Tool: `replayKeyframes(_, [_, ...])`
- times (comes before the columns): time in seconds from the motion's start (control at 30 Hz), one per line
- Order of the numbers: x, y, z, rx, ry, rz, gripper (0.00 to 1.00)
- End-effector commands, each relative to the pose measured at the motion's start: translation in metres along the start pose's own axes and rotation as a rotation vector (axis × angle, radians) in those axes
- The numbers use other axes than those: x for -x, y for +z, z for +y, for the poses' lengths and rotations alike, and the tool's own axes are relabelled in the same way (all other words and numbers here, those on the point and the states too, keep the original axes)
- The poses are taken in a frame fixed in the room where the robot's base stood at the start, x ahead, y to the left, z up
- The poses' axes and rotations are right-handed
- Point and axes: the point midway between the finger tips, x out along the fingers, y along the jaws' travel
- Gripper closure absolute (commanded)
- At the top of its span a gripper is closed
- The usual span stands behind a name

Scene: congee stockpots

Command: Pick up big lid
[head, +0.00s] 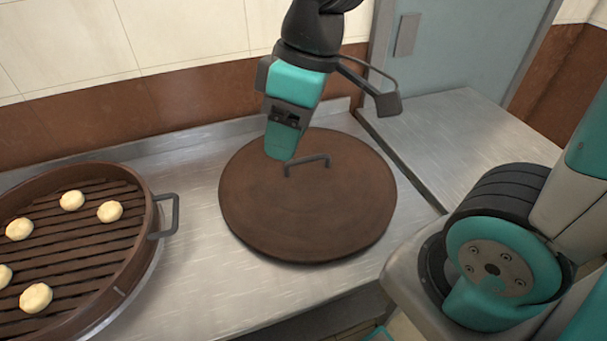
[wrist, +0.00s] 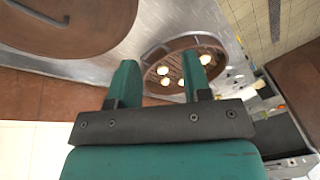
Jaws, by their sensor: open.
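The big lid (head: 305,220) is a round brown disc lying flat on the metal counter. Its dark bar handle (head: 307,163) stands up near its middle, towards the back. My gripper (head: 280,156) is above the back left part of the lid, just left of the handle in the head view. In the wrist view my gripper (wrist: 160,80) has its two teal fingers apart with nothing between them. The lid (wrist: 90,30) shows at the upper left of the wrist view, with its handle (wrist: 38,14) off to the left of the fingers.
A round brown steamer (head: 155,240) with slats and several pale buns stands at the left, its side handle (head: 168,215) towards the lid. The metal counter (head: 190,270) is bare between them. A tiled wall (head: 180,35) runs behind. Another metal surface (head: 460,130) lies at the right.

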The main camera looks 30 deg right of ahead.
Motion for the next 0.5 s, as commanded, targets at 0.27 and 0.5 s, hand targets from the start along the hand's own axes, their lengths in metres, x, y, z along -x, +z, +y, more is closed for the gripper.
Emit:
replayKeyframes(0.27, [-0.026, -0.026, 0.159, 0.344, 0.106, -0.157, 0.55])
replayKeyframes(0.5, [-0.043, -0.015, 0.231, 0.518, 0.109, -0.253, 0.55])
